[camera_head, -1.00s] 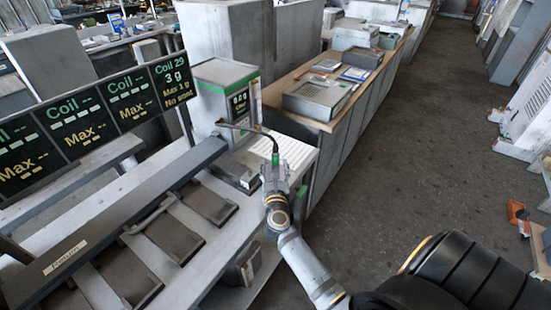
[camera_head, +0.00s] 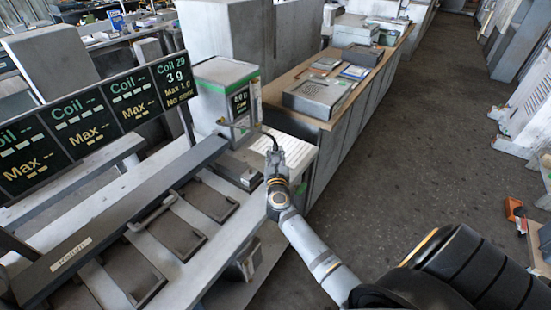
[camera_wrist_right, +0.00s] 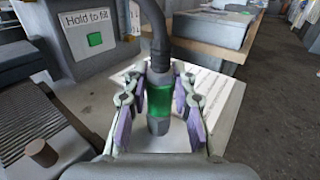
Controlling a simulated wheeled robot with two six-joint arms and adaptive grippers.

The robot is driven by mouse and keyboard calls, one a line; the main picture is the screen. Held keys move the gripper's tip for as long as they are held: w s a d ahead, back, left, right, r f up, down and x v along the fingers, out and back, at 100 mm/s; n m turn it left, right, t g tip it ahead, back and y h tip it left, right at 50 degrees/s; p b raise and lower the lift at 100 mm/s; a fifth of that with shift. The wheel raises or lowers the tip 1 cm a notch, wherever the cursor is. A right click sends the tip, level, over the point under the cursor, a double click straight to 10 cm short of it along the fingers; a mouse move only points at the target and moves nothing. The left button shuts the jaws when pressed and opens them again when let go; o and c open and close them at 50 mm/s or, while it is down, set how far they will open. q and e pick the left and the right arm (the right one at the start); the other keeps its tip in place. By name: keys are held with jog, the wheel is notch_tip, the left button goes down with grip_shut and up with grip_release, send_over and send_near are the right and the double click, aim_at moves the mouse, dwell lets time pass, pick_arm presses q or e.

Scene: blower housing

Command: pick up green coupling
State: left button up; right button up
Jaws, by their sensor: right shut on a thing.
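The green coupling (camera_wrist_right: 160,98) is a green band on a grey cylindrical fitting at the end of a dark hose (camera_wrist_right: 158,35). In the right wrist view it stands upright between the purple-padded fingers of my right gripper (camera_wrist_right: 160,112), which is shut on it. In the head view my right gripper (camera_head: 275,155) is at the hose's lower end, in front of the white box with the display (camera_head: 222,95); the gripper hides the coupling there. The hose hangs from a thin bracket arm (camera_head: 235,125). My left gripper is not in view.
A "Hold to fill" panel with a green button (camera_wrist_right: 95,39) stands left of the coupling in the wrist view. A white sheet (camera_wrist_right: 215,95) lies behind the gripper. A bench with dark plates (camera_head: 170,235) is at left; a wooden-topped counter (camera_head: 320,120) stands behind.

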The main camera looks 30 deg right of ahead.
jog(key=shift+s, duration=0.1)
grip_shut()
jog(key=shift+r, duration=0.3)
notch_tip(320, 180, up, 12)
jog(key=p, duration=0.4)
jog(key=shift+f, duration=0.1)
notch_tip(320, 180, up, 16)
jog(key=p, duration=0.1)
jog(key=shift+f, duration=0.15)
